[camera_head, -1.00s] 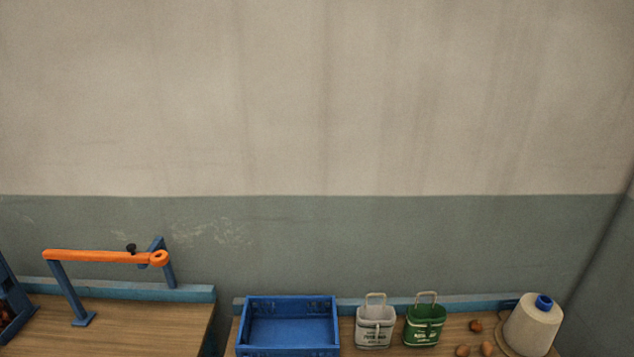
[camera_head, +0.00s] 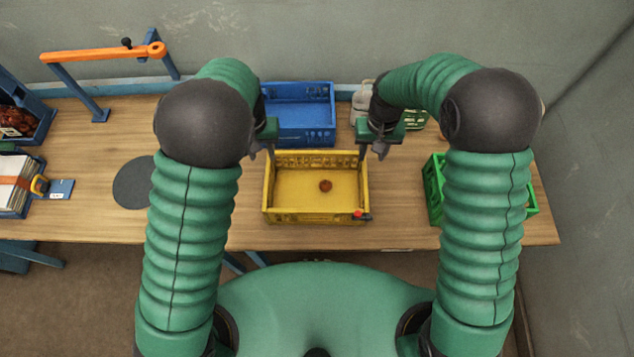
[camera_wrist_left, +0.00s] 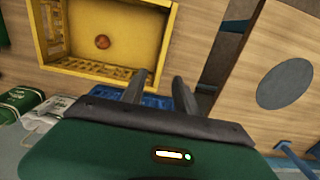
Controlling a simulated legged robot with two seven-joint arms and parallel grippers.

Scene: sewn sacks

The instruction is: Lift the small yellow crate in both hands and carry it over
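The small yellow crate (camera_head: 315,215) stands on the wooden table in front of me, with one small round brown thing (camera_head: 326,186) inside. My left gripper (camera_head: 262,150) is by its back left corner, and my right gripper (camera_head: 372,152) is by its back right corner. Both look open, with their fingers apart. In the left wrist view the crate (camera_wrist_left: 88,72) lies beyond the left fingers (camera_wrist_left: 159,76), with its near corner seen between the fingertips. I cannot tell whether any finger touches the crate.
A blue crate (camera_head: 305,135) stands close behind the yellow one. A green crate (camera_head: 434,185) is at the right, partly behind my right arm. A dark round disc (camera_head: 133,184) lies at the left. The table's front edge is close to the yellow crate.

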